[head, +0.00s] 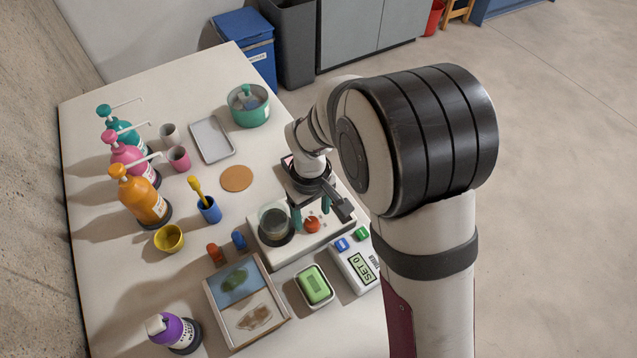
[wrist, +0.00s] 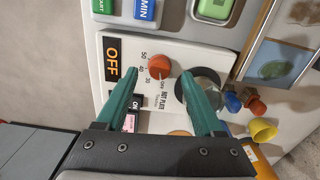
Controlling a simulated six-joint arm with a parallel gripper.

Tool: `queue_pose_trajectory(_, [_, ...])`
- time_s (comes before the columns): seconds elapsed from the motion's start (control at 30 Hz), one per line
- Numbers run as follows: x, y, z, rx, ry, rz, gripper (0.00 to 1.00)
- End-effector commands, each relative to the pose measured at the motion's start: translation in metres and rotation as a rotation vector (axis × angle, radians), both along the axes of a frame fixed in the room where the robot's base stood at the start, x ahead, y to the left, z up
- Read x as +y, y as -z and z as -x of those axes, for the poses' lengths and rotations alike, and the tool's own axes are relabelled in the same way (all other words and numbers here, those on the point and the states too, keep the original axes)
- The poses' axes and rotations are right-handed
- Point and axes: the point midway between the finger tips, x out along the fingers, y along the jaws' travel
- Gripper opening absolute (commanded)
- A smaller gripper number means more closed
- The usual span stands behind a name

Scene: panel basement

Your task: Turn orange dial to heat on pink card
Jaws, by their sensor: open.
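The orange dial (head: 312,225) sits on the white hot plate unit (head: 290,248), beside its dark round plate with a clear vessel (head: 274,222) on it. In the wrist view the dial (wrist: 160,67) has numbers 30, 40 and 50 around it, and an orange OFF panel (wrist: 113,60) lies to its left. My gripper (wrist: 160,74) is open, its teal fingers on either side of the dial; I cannot tell if they touch it. A small pink patch (wrist: 130,122), perhaps the pink card, shows beside the left finger, mostly hidden. My gripper (head: 311,213) is above the unit in the head view.
A timer (head: 358,268) and a green soap in a dish (head: 314,285) stand close to the unit. A framed tray (head: 286,320), blue and orange small pieces, cups and pump bottles (head: 143,198) fill the left. The table's right edge is near.

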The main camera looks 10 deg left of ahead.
Motion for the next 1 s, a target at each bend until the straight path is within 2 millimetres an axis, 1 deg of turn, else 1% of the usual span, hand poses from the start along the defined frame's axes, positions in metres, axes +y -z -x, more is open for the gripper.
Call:
queue_pose_trajectory(0.03, [-0.001,0.008,0.001,0.003,0.000,0.002,0.69])
queue_pose_trajectory(0.1, [0.000,0.017,0.000,0.003,-0.001,0.002,0.69])
queue_pose_trajectory(0.2, [0.000,0.024,0.000,0.001,0.000,0.001,0.69])
queue_pose_trajectory(0.5, [0.000,0.027,0.000,0.000,0.001,0.000,0.69])
queue_pose_trajectory(0.57, [0.000,0.026,0.000,0.000,0.001,0.000,0.60])
queue_pose_trajectory(0.6, [0.000,0.026,0.000,0.000,0.001,0.000,0.53])
queue_pose_trajectory(0.9, [0.000,0.026,0.000,0.000,0.001,0.000,0.00])
queue_pose_trajectory(1.0, [0.000,0.026,0.000,0.000,0.001,0.000,0.00])
